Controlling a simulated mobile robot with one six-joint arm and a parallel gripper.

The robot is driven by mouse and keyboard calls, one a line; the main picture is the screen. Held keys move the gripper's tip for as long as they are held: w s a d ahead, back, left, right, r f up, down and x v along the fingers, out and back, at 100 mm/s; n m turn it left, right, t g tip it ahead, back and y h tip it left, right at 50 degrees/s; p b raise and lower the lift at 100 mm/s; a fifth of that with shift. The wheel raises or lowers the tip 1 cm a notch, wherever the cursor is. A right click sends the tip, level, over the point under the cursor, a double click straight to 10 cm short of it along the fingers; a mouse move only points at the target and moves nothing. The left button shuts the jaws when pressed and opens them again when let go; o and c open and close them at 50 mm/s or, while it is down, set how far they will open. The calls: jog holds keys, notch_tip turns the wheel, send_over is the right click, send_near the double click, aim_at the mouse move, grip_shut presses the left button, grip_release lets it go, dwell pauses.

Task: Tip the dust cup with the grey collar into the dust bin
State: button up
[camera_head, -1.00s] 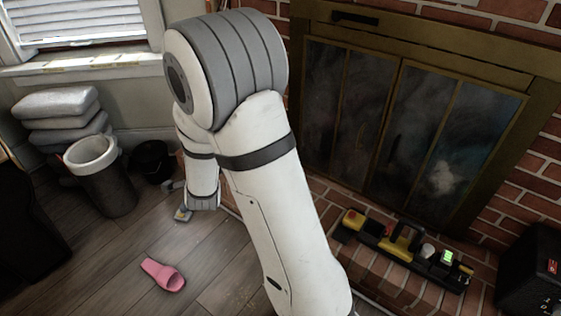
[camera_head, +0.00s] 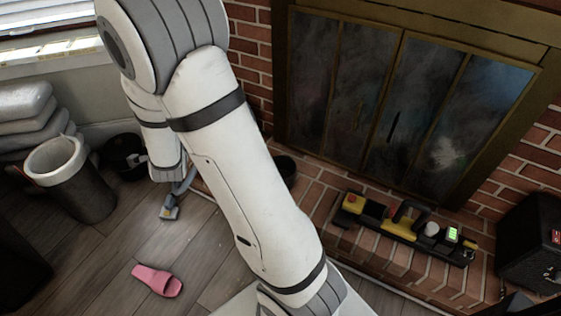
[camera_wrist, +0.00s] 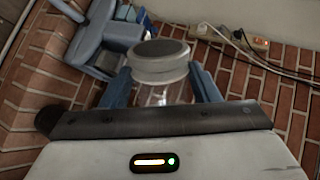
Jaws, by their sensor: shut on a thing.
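In the wrist view, the dust cup (camera_wrist: 158,64) has a round grey collar on top and a clear body below. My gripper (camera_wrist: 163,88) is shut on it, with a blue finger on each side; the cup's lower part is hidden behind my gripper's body. In the head view my arm hides the gripper and cup. A dark bin with a white rim (camera_head: 58,160) stands at the left, and a black bucket (camera_head: 124,158) stands to its right. I cannot tell for sure which is the dust bin.
A blue-grey vacuum floor head (camera_head: 170,212) rests on the floor. Blue vacuum parts (camera_wrist: 105,38) show near the cup. A pink slipper (camera_head: 157,280) lies on open floor. A yellow-black tool rack (camera_head: 405,228) lies on the brick hearth, near a black box (camera_head: 530,240).

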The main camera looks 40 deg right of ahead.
jog(key=w+d+f+m+g+h+b, duration=0.1)
jog(key=w+d+f+m+g+h, duration=0.15)
jog(key=d+f+m+h, duration=0.6)
jog(key=s+d+f+m+g+b, duration=0.1)
jog(key=s+d+f+m+g, duration=0.6)
jog(key=d, duration=0.4)
jog(key=s+d+f+m+g+b, duration=0.2)
jog(key=s+d+f+m+g, duration=0.3)
jog(key=d+f+m+g, duration=0.4)
notch_tip(320, 180, up, 9)
jog(key=w+d+m+t+h+b, duration=0.1)
jog(key=m+t+h+b, duration=0.4)
jog(key=m+b, duration=0.4)
jog(key=shift+w+d+t+b, duration=0.35)
jog(key=shift+b, duration=1.65)
jog(key=shift+r, duration=0.1)
